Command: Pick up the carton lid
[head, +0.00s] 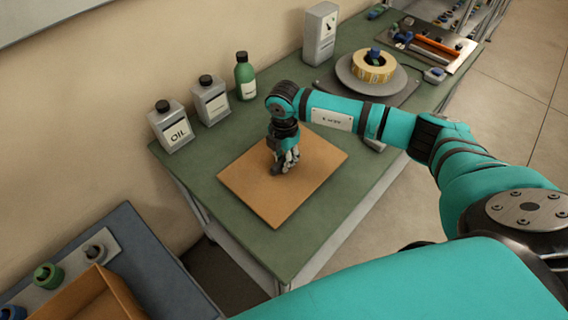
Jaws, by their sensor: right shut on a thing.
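The carton lid (245,195) is a flat, tan-brown square panel over the front left part of the green table (200,170). My right gripper (278,171) points down at the middle of the lid, with its fingers shut at the lid's upper face. The fingers hide the exact spot they grip. I cannot tell whether the lid rests on the table or is slightly above it. My left gripper is not in view.
An oil can (170,128), a grey can (211,103) and a green bottle (245,77) stand along the wall. A tape reel (373,66) sits on a round grey disc at the far right. An open carton (92,297) is at the lower left.

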